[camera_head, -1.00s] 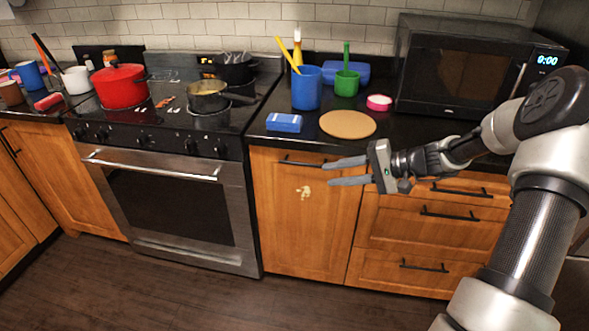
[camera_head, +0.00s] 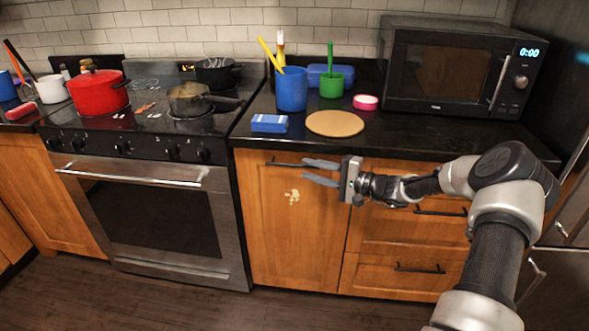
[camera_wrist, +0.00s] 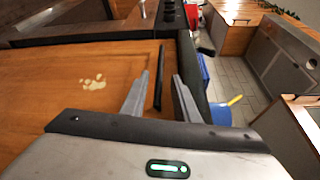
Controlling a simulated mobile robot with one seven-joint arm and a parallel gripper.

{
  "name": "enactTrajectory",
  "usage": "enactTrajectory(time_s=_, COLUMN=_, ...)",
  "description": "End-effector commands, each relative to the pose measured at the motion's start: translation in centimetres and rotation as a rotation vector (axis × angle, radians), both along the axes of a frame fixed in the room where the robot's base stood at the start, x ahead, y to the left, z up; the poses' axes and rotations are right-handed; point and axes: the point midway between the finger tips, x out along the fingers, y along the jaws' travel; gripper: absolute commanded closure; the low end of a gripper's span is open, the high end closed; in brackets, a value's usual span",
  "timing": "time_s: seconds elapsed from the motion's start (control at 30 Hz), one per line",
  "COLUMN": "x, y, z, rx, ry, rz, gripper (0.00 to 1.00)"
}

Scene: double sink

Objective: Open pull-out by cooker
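The pull-out (camera_head: 292,230) is the wooden front with a pale splotch, just right of the cooker (camera_head: 150,205), and it looks closed. Its black bar handle (camera_head: 283,163) runs along its top edge. My gripper (camera_head: 304,170) is in front of the top of the pull-out, at the handle's right end, with its two grey fingers apart. In the wrist view the handle (camera_wrist: 158,80) shows in the gap between the spread fingers (camera_wrist: 157,95). Nothing is held. I cannot tell whether a finger touches the handle.
Drawers with black handles (camera_head: 418,268) are right of the pull-out. The dark counter (camera_head: 395,132) above holds a blue box (camera_head: 269,123), a round board (camera_head: 334,123), cups and a microwave (camera_head: 445,72). The floor (camera_head: 180,300) in front is clear.

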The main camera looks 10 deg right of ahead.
Motion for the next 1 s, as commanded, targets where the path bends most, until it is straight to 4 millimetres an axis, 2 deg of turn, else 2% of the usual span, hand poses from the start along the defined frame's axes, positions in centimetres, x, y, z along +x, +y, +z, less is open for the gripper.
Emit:
enactTrajectory(time_s=0.1, x=1.6, y=2.0, z=-0.4, rx=0.000, ry=0.001, rz=0.002, gripper=0.72)
enactTrajectory(time_s=0.3, x=3.3, y=4.0, z=-0.5, rx=0.001, ry=0.001, rz=0.001, gripper=0.72)
enactTrajectory(time_s=0.73, x=4.0, y=4.7, z=-0.5, rx=0.000, ry=0.001, rz=-0.001, gripper=0.72)
enactTrajectory(time_s=0.9, x=4.0, y=4.7, z=-0.5, rx=0.000, ry=0.001, rz=0.000, gripper=1.00)
enactTrajectory(time_s=1.0, x=4.0, y=4.7, z=-0.5, rx=0.000, ry=0.001, rz=0.000, gripper=1.00)
